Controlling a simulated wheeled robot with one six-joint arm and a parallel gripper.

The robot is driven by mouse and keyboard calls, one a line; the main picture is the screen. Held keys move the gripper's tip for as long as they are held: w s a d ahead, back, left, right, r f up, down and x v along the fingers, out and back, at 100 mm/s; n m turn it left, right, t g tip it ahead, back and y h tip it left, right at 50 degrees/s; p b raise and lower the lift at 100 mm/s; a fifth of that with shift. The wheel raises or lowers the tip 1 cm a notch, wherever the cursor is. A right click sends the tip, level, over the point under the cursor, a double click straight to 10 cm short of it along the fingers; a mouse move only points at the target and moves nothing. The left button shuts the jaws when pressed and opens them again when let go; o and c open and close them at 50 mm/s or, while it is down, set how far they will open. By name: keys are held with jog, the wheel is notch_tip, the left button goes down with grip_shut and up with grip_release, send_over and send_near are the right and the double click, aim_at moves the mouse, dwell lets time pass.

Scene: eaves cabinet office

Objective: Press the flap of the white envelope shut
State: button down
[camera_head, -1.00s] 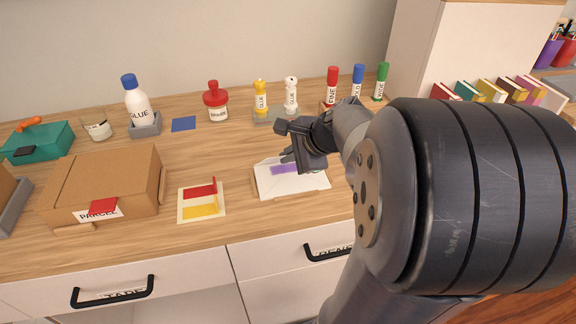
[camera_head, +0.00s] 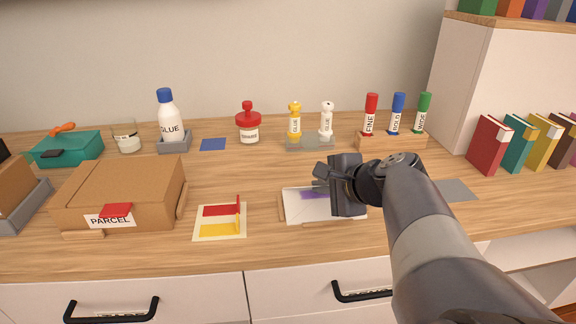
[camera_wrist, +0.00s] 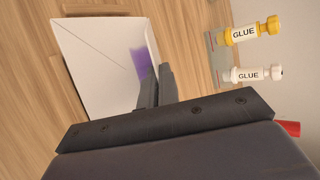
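The white envelope (camera_head: 298,212) lies on the desk in a shallow wooden holder (camera_head: 281,208), with a purple patch (camera_head: 310,195) near its far side. In the wrist view the envelope (camera_wrist: 85,65) shows a thin diagonal seam, and the purple patch (camera_wrist: 139,62) is by the fingers. I cannot tell whether the flap lies fully flat. My gripper (camera_head: 318,178) is over the far right part of the envelope and hides some of it. In the wrist view my gripper's fingers (camera_wrist: 157,85) are together, with nothing seen between them. Contact with the paper cannot be told.
A card with red and yellow flaps (camera_head: 220,230) lies left of the envelope, then a parcel box (camera_head: 120,190). Two glue sticks (camera_head: 294,124) and capped markers (camera_head: 397,115) stand behind. A grey pad (camera_head: 457,190) lies right. Desk between is clear.

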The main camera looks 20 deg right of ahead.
jog(key=c, duration=1.7)
grip_release()
jog(key=shift+r+p, duration=0.1)
jog(key=shift+p, duration=0.25)
